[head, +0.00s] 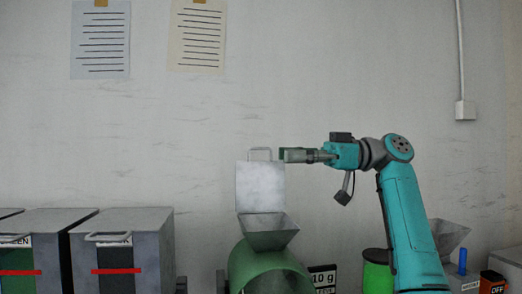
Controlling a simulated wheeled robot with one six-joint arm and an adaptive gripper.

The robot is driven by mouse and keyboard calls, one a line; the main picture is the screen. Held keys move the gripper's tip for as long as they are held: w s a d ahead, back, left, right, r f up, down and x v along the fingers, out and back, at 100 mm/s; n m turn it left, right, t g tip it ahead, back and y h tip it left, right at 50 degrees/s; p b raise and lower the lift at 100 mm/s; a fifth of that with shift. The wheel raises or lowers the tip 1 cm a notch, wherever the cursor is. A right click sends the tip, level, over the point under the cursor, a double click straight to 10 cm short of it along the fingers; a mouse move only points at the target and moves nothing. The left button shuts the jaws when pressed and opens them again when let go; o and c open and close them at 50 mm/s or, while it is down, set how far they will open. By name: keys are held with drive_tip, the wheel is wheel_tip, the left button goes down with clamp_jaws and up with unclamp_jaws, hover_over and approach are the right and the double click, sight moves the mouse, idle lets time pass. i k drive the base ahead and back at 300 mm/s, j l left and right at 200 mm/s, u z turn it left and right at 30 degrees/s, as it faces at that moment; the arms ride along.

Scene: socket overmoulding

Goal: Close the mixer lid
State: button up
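The mixer (266,268) is a green rounded body with a grey square funnel (268,238) on top. Its grey lid (260,187) stands upright at the back of the funnel, open. A thin loop handle (259,150) sticks up from the lid's top edge. My gripper (285,155) reaches in from the right, level with the lid's top edge, just right of the handle. I cannot tell whether it touches the lid. It is seen side-on and small, so its opening is unclear. I see nothing held in it.
Grey bins with handles and red stripes (123,250) stand at the left. A scale display (322,279) is right of the mixer. A green container (377,271), another funnel (449,237) and a box marked OFF (494,283) are farther right. The wall space above is free.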

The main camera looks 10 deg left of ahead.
sight(260, 185)
drive_tip(key=i, duration=1)
